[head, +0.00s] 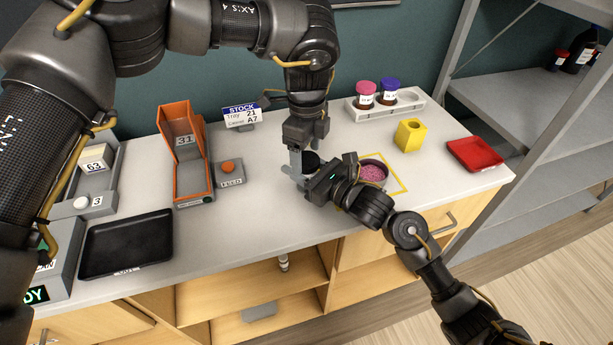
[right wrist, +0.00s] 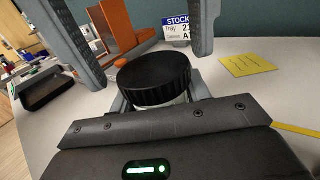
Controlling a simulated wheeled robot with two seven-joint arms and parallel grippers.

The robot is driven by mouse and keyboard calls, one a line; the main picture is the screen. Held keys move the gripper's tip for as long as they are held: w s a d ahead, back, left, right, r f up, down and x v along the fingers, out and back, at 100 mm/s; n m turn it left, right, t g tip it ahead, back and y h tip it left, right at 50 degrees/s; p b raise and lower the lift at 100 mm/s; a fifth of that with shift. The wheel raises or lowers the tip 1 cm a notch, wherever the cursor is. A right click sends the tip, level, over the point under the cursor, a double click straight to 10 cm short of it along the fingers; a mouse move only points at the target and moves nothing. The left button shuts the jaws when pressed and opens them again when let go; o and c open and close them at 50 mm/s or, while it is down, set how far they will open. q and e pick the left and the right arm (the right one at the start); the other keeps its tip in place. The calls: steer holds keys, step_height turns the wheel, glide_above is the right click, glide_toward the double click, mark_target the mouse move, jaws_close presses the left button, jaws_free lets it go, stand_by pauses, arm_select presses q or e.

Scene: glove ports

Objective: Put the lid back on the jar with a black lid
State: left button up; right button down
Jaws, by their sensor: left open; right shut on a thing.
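The black lid (right wrist: 154,78) sits on top of a clear jar (right wrist: 183,100); whether it is fully seated cannot be told. In the head view the lid (head: 311,160) shows only partly between my two grippers. My right gripper (head: 296,176) is shut on the jar from the side, and its fingers (right wrist: 160,100) flank the jar just below the lid. My left gripper (head: 299,166) points down from above, open, with one finger on each side of the lid in the right wrist view (right wrist: 140,50). Most of the jar is hidden by the grippers.
A dish of pink material (head: 373,172) stands right of my right gripper inside a yellow outline (head: 404,188). A white rack (head: 412,105) holds jars with pink and purple lids. A yellow holder (head: 410,135), red tray (head: 475,154), orange chute (head: 180,140) and black tray (head: 127,243) stand around.

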arm_select(q)
steer(key=shift+f, duration=0.5)
steer(key=c, duration=1)
steer(key=m, duration=0.5)
steer(key=shift+m, duration=0.4)
steer(key=m, duration=0.5)
steer(key=o, duration=1.2)
steer(key=shift+c, duration=0.2)
steer(key=shift+d, duration=0.1)
step_height(320, 180, up, 12)
